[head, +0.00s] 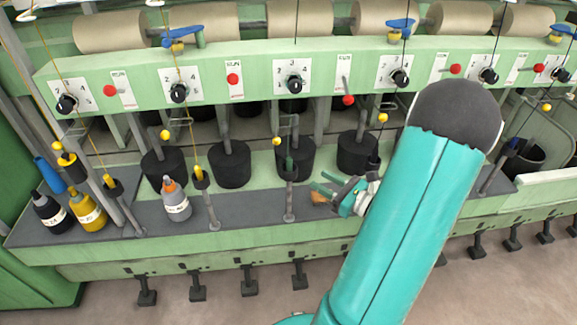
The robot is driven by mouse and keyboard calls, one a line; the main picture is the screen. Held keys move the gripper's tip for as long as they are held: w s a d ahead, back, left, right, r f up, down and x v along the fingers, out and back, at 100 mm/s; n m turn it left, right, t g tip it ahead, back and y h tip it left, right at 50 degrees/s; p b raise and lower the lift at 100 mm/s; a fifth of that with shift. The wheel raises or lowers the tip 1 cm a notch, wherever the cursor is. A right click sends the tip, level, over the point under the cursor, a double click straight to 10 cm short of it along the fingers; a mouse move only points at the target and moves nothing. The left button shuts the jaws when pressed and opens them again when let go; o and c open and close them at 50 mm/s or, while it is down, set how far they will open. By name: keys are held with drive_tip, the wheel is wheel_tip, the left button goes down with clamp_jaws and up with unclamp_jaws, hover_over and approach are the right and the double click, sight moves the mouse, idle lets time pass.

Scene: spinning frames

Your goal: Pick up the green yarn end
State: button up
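A small dark green piece (290,163), which looks like the green yarn end, sits at the top of the third grey post from the left, in front of a black can. A thin yarn with a yellow bead hangs just above it. My gripper (323,182) is to the right of that post and a little lower, with its fingers pointing left. Its two teal fingertips look apart, with nothing seen between them. It is small in the view, and its depth relative to the post is hard to judge.
A small tan-orange item (321,198) shows just below my fingertips; I cannot tell what it is. A grey-white bottle (176,202) and a yellow bottle (88,211) stand on the dark shelf at left. Posts and black cans (231,165) line the machine. My arm covers the right.

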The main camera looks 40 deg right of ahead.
sight(289, 162)
drive_tip(key=w, duration=0.4)
drive_tip(key=w+a, duration=0.1)
drive_tip(key=w, duration=0.3)
drive_tip(key=w+a, duration=0.1)
drive_tip(key=w, duration=0.3)
drive_tip(key=shift+w, duration=0.15)
clamp_jaws()
